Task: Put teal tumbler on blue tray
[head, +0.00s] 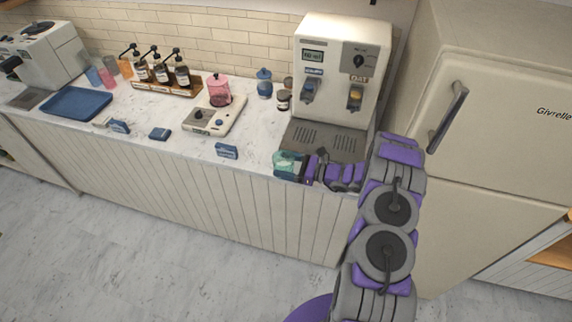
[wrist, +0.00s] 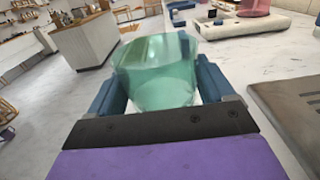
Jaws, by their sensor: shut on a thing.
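The teal tumbler (head: 288,163) is at the front edge of the counter, in front of the milk dispenser, in the head view. It is a see-through teal cup, and in the wrist view (wrist: 157,75) it fills the space between the two blue fingers. My gripper (wrist: 160,85) is shut on it; in the head view my gripper (head: 296,166) reaches it from the right. I cannot tell whether the tumbler touches the counter. The blue tray (head: 76,103) lies flat on the counter at the far left, and its surface looks empty.
A white scale (head: 214,118) with a pink container (head: 219,90) stands mid-counter. Small blue blocks (head: 227,151) lie along the front. Syrup bottles (head: 162,72) stand at the back. The dispenser (head: 338,75) and fridge (head: 490,110) are on the right. The floor in front is clear.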

